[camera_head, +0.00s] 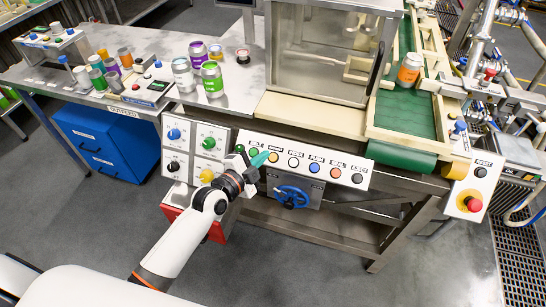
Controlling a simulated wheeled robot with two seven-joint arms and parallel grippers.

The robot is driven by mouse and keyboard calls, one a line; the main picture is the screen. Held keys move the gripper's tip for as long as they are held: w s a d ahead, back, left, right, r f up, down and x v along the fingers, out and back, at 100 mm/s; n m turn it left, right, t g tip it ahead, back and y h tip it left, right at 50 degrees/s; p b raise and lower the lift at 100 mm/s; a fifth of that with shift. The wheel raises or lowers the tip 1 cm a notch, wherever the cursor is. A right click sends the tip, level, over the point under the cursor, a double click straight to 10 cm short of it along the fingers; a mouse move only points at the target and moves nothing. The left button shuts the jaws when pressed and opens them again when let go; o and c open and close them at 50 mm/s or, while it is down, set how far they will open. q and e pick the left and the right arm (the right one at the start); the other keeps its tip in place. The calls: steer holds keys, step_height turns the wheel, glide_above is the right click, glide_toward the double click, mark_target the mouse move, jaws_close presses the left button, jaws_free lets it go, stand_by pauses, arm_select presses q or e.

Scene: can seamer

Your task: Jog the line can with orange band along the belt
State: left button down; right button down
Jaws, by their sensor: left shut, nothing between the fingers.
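The line can with the orange band (409,69) stands upright on the green belt (405,110) at the upper right, near a wooden-coloured guide rail. My left gripper (261,158) is shut and empty, its teal fingertips in front of the white button panel (325,180). The fingertips are close to the green button (253,152) under the BELT label and the yellow button (273,157) beside it. I cannot tell whether they touch the panel. My right gripper is out of view.
The panel also has white, blue, orange and black buttons to the right, and a blue handwheel (291,196) below. A red emergency stop (473,204) is at the right. Several cans stand on the steel table (165,42). The seamer housing (325,55) is behind.

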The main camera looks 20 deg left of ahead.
mark_target(276, 155)
arm_select(q)
steer(key=shift+w+f+b, duration=0.9)
steer(key=shift+f+b, duration=0.3)
steer(key=shift+b, duration=0.2)
steer(key=shift+w+f+b, duration=0.9)
steer(key=shift+f+b, duration=0.25)
steer(key=shift+b, duration=0.2)
steer(key=shift+w+f+b, duration=0.9)
steer(key=shift+f+b, duration=0.3)
steer(key=shift+b, duration=0.2)
steer(key=shift+d, duration=0.1)
steer(key=shift+w+f+b, duration=0.2)
steer(key=shift+f+b, duration=0.1)
steer(key=shift+b, duration=0.1)
steer(key=shift+w+f+b, duration=0.25)
steer(key=shift+f+b, duration=0.1)
steer(key=shift+b, duration=0.05)
stand_by(0.5)
steer(key=shift+s+r+p, duration=0.55)
steer(key=shift+r+p, duration=0.15)
steer(key=shift+p, duration=0.2)
steer(key=shift+r, duration=0.1)
